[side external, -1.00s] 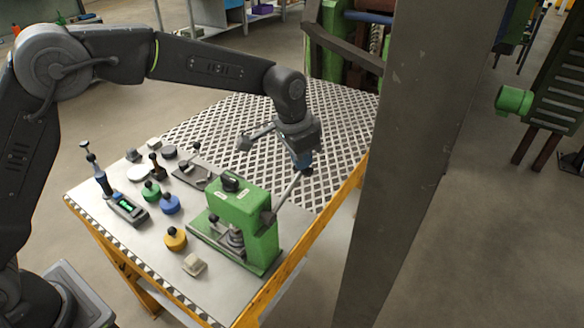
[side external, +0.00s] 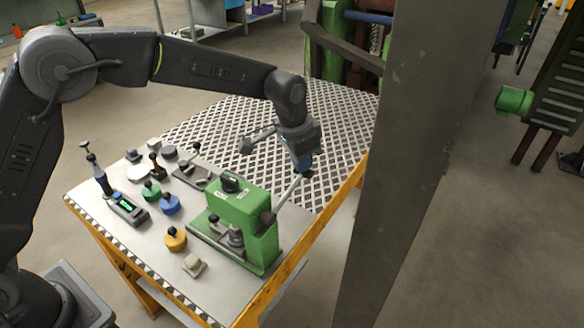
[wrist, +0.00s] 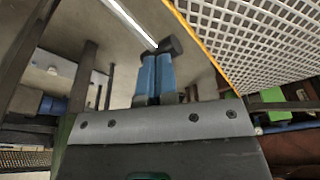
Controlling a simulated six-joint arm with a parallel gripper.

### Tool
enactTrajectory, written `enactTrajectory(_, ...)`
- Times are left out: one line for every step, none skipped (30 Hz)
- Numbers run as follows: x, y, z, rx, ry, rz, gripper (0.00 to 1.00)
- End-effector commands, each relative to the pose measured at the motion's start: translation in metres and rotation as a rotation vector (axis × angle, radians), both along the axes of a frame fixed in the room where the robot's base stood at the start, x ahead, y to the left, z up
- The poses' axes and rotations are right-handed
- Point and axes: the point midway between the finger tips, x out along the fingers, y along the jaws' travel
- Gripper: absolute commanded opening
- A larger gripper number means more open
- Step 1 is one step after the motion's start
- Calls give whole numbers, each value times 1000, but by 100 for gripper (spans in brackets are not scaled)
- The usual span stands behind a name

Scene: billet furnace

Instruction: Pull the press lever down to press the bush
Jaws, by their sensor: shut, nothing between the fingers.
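The green press (side external: 246,222) stands at the near right of the bench. Its bare metal lever (side external: 286,195) slants up and to the right from the pivot on the press's side. My gripper (side external: 304,170) is at the lever's upper end. In the wrist view the blue fingers (wrist: 156,60) are shut together, with the lever's rod (wrist: 132,22) and dark end knob (wrist: 173,46) right at their tips. I cannot tell whether they touch. A small dark-knobbed metal part (side external: 234,238) sits in the press opening; the bush itself is not clearly made out.
Several knobbed pieces, including a yellow one (side external: 175,239) and a blue one (side external: 170,204), stand left of the press. A small pale block (side external: 194,265) lies in front. A thick grey post (side external: 405,165) rises right of the bench. The perforated bench area (side external: 240,122) behind is mostly clear.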

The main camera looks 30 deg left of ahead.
Motion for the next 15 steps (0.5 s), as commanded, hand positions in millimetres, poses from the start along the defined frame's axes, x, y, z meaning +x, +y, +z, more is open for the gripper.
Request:
enactTrajectory(-1,1,-5,4,11,0,0)
enactTrajectory(-1,1,-6,4,11,0,0)
enactTrajectory(-1,1,-7,4,11,0,0)
enactTrajectory(-1,1,-8,4,11,0,0)
enactTrajectory(-1,1,-9,4,11,0,0)
enactTrajectory(-1,1,-9,4,11,0,0)
enactTrajectory(-1,1,-9,4,11,0,0)
enactTrajectory(-1,1,-9,4,11,0,0)
enactTrajectory(-1,1,-9,4,11,0,0)
enactTrajectory(-1,1,-9,5,12,0,0)
enactTrajectory(-1,1,-9,5,12,0,0)
enactTrajectory(-1,1,-9,5,12,0,0)
enactTrajectory(-1,1,-9,5,12,0,0)
enactTrajectory(-1,1,-9,5,12,0,0)
enactTrajectory(-1,1,-10,5,12,0,0)
